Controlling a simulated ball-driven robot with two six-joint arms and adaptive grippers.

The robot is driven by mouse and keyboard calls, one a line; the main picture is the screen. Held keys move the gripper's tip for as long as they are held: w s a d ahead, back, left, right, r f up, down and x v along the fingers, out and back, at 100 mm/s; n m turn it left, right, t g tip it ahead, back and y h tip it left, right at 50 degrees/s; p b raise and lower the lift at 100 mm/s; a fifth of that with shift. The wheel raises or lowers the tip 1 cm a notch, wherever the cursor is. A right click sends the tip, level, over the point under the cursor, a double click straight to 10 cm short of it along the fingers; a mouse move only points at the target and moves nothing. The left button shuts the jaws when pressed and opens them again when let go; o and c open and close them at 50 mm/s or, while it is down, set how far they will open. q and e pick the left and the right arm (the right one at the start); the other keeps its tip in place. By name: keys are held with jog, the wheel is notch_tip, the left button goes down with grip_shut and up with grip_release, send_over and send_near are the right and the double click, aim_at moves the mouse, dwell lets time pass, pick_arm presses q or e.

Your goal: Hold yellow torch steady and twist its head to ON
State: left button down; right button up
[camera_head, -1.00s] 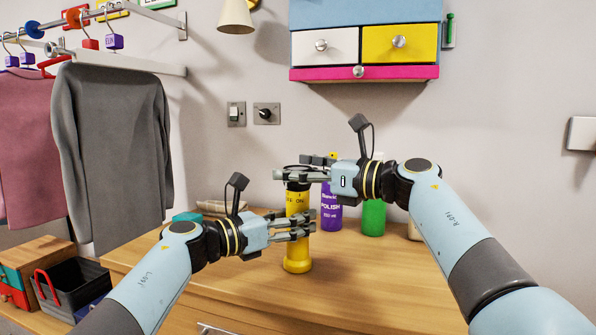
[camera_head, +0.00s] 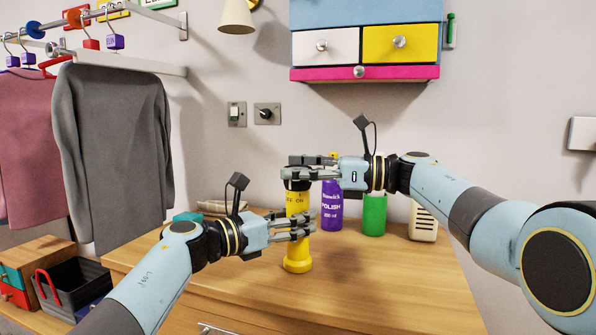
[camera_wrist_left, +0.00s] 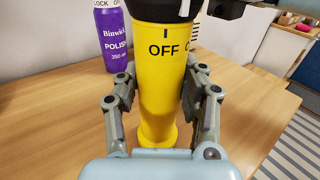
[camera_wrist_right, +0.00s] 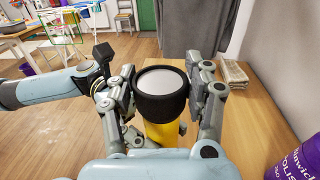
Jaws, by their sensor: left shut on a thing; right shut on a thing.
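The yellow torch (camera_head: 297,240) stands upright on the wooden counter, its black head at the top. My left gripper (camera_head: 304,228) is shut on the torch's yellow body, with one finger on each side in the left wrist view. "OFF" and a black line above it show on the body (camera_wrist_left: 165,75) there, and part of another marking lies at its right. My right gripper (camera_head: 305,168) is shut around the black torch head (camera_wrist_right: 161,96), whose pale lens faces up in the right wrist view. A small white mark shows on the head's edge in the left wrist view.
A purple polish bottle (camera_head: 330,205), a green can (camera_head: 374,214) and a cream box (camera_head: 423,222) stand behind the torch to the right. Drawers (camera_head: 365,45) hang on the wall above. The counter front (camera_head: 380,280) is clear.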

jog(key=shift+d+f+n+g, duration=0.1)
jog(key=shift+n+g, duration=0.2)
jog(key=o, duration=1.2)
jog(key=d, duration=0.4)
jog(key=s+d, duration=0.1)
jog(key=d, duration=0.7)
jog(key=shift+s, duration=0.35)
